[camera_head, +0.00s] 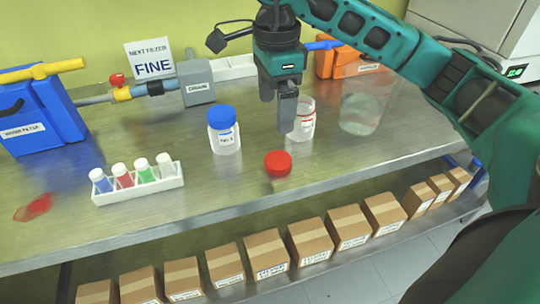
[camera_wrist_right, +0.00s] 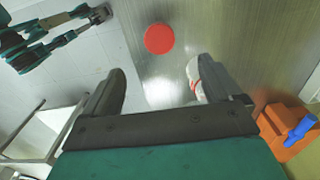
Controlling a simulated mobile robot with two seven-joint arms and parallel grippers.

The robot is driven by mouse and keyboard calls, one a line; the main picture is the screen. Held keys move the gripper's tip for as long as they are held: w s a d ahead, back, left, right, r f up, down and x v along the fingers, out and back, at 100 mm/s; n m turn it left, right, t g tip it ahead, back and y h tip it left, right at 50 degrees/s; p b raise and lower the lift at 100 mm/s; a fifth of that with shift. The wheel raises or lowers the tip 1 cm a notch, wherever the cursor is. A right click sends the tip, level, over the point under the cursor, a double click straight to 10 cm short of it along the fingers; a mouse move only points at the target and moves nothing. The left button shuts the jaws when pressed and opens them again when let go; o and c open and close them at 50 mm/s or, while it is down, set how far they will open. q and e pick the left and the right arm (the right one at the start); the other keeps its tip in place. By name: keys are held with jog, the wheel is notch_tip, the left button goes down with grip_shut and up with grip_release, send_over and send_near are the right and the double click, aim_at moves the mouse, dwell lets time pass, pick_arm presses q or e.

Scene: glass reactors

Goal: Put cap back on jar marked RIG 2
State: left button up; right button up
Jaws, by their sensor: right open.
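The red cap (camera_head: 277,163) lies on the metal bench near its front edge. It also shows in the right wrist view (camera_wrist_right: 159,39), ahead of the gap between my fingers. An uncapped clear jar (camera_head: 302,122) with red markings stands behind the cap to the right, partly hidden by my gripper; its label is not readable. In the wrist view the jar (camera_wrist_right: 193,75) is partly behind the right-hand finger. My right gripper (camera_head: 278,110) is open and empty, above and behind the cap, apart from it.
A blue-capped jar (camera_head: 224,131) stands left of the cap. A white rack (camera_head: 140,190) of small vials is further left. A clear beaker (camera_head: 362,112) stands right of the open jar. Boxes (camera_head: 268,254) line the lower shelf. The bench between rack and red cap is clear.

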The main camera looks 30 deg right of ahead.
jog(key=shift+s, duration=0.1)
send_over(275, 160)
notch_tip(275, 160, down, 8)
jog(key=shift+r, duration=0.1)
dwell(0.4)
notch_tip(275, 160, down, 5)
jog(key=shift+f, duration=0.1)
dwell(0.4)
jog(key=c, duration=1.1)
